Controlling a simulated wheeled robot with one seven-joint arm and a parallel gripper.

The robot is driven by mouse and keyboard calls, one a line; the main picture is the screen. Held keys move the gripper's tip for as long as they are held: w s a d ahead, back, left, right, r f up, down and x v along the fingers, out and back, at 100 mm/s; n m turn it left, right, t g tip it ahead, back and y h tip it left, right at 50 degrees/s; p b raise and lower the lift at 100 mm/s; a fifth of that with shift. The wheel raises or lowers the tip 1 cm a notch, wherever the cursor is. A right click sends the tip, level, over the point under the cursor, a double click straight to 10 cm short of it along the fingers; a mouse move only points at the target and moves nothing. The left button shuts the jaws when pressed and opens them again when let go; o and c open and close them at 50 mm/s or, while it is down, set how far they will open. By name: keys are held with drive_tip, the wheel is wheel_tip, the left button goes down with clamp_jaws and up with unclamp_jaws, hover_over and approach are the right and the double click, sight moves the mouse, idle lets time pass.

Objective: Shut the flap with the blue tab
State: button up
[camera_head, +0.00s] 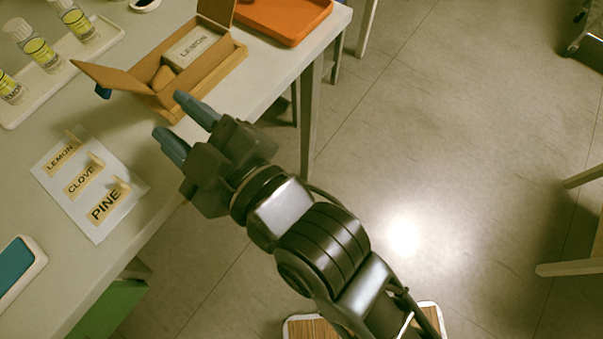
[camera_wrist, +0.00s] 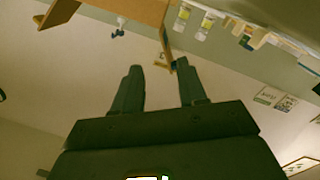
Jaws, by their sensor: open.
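A brown open-topped box (camera_head: 214,72) stands near the table's right edge. Its left flap (camera_head: 112,79) is swung out to the left, and a blue tab (camera_head: 103,92) shows beneath that flap's outer end. A second flap (camera_head: 216,10) stands raised at the back. A white block marked LEMON (camera_head: 190,48) lies inside. My gripper (camera_head: 184,127) is open and empty, in front of the box and apart from the left flap. In the wrist view, the box (camera_wrist: 135,9) is at the top, beyond my open fingers (camera_wrist: 159,80).
A white card with LEMON, CLOVE and PINE labels (camera_head: 62,198) lies on the table left of my gripper. Bottles (camera_head: 38,50) stand in a white tray at upper left. An orange tray (camera_head: 285,17) is behind the box. Open floor lies to the right.

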drive_tip(key=s+d+f+m+t+h, duration=0.1)
drive_tip(key=s+d+f+m+h, duration=0.1)
drive_tip(key=d, duration=0.4)
drive_tip(key=s+d+f+m+h+p, duration=0.1)
drive_tip(key=s+d+m+h, duration=0.1)
drive_tip(key=d, duration=0.5)
drive_tip(key=s+d+f+m+t+h+p, duration=0.1)
drive_tip(key=s+d+f+m+h, duration=0.1)
drive_tip(key=s+d+m, duration=0.2)
drive_tip(key=d, duration=0.3)
drive_tip(key=shift+f+m+t+h, duration=0.3)
drive_tip(key=shift+h, duration=0.1)
drive_tip(key=shift+a, duration=0.1)
